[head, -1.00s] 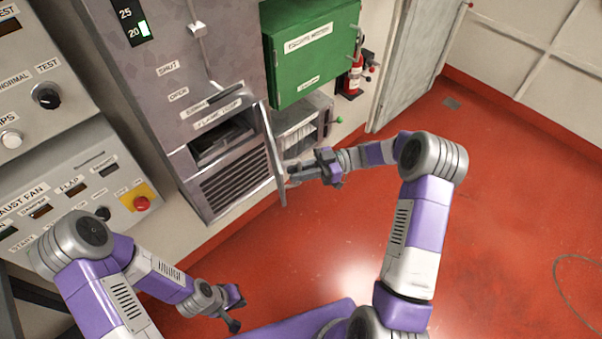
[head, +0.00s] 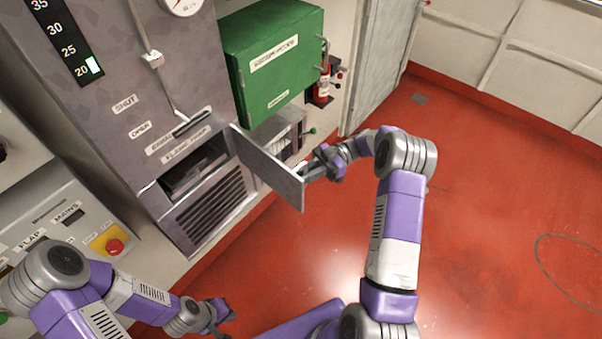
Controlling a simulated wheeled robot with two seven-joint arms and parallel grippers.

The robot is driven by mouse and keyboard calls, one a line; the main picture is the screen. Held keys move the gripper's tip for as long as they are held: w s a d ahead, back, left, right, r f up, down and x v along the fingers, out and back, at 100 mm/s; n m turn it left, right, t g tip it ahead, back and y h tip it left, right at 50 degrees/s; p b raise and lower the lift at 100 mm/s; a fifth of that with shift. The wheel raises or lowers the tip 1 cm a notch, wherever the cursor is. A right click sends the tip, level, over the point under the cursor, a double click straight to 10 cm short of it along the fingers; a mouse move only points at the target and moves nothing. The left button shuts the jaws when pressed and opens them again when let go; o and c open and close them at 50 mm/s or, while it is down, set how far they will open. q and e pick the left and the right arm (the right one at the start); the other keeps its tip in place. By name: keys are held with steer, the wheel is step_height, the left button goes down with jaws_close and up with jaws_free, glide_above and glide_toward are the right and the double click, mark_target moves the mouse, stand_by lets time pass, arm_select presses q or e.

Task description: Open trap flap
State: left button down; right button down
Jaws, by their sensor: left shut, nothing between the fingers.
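The trap flap (head: 268,166) is a grey metal plate hinged at the right side of an opening (head: 195,167) in the grey cabinet. It stands swung out to the right, and the dark inside shows. The label above the opening seems to read "FLAME TRAP". My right gripper (head: 313,168) is at the flap's free outer edge, with its fingertips close to or touching it. Whether the fingers grip the edge cannot be told. My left gripper (head: 222,316) is shut and empty, low in the picture, well apart from the flap.
A green box (head: 275,55) hangs right of the cabinet, above a small unit with a green knob (head: 313,131). A fire extinguisher (head: 322,88) is behind it. A panel with a red button (head: 115,246) stands at left. The red floor (head: 480,200) at right is clear apart from a thin cable loop.

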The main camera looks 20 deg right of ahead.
steer(key=c, duration=1.3)
jaws_free()
steer(key=shift+s, duration=0.1)
steer(key=shift+d, duration=0.1)
steer(key=shift+w+d+p, duration=0.15)
steer(key=shift+d, duration=1.1)
steer(key=shift+w+d+p, duration=0.15)
steer(key=shift+w+d, duration=0.05)
steer(key=shift+d, duration=1.05)
steer(key=shift+w+d+p, duration=0.15)
steer(key=shift+d, duration=1.1)
